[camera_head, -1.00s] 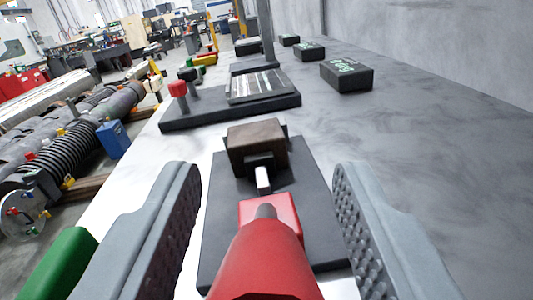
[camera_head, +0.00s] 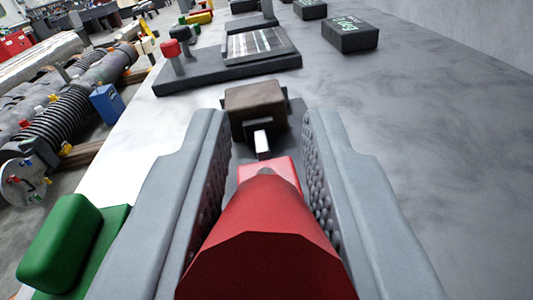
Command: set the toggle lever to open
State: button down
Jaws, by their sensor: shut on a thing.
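The toggle lever's red handle (camera_head: 265,235) rises toward the camera at the bottom middle of the view. Its red block and a small pale metal piece (camera_head: 262,144) lie just beyond it. A brown block (camera_head: 255,105) sits behind these on a dark base plate, which is mostly hidden by my fingers. My gripper (camera_head: 268,165) has one grey finger on each side of the red handle and is shut on it. The studded inner pads face the handle. The lower part of the handle is hidden.
A green block (camera_head: 62,240) is at the lower left. A dark panel (camera_head: 235,62) with a red knob (camera_head: 171,49) stands farther back. A black labelled box (camera_head: 350,35) is at the upper right. The grey tabletop on the right is clear.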

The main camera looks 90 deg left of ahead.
jog(key=a+h, duration=0.1)
jog(key=r+h, duration=0.1)
jog(key=shift+a+r+h, duration=0.25)
jog(key=shift+a+h, duration=0.15)
jog(key=shift+a+r+g+h, duration=0.3)
jog(key=shift+a+h, duration=0.35)
jog(key=shift+h, duration=0.15)
jog(key=h, duration=0.1)
jog(key=a+h, duration=0.2)
jog(key=shift+a+r+n, duration=0.15)
jog(key=shift+r+n, duration=0.1)
jog(key=shift+n, duration=0.05)
jog(key=shift+a+f+h, duration=0.1)
jog(key=shift+a+h, duration=0.8)
jog(key=shift+h, duration=0.5)
jog(key=c, duration=1.2)
grip_release()
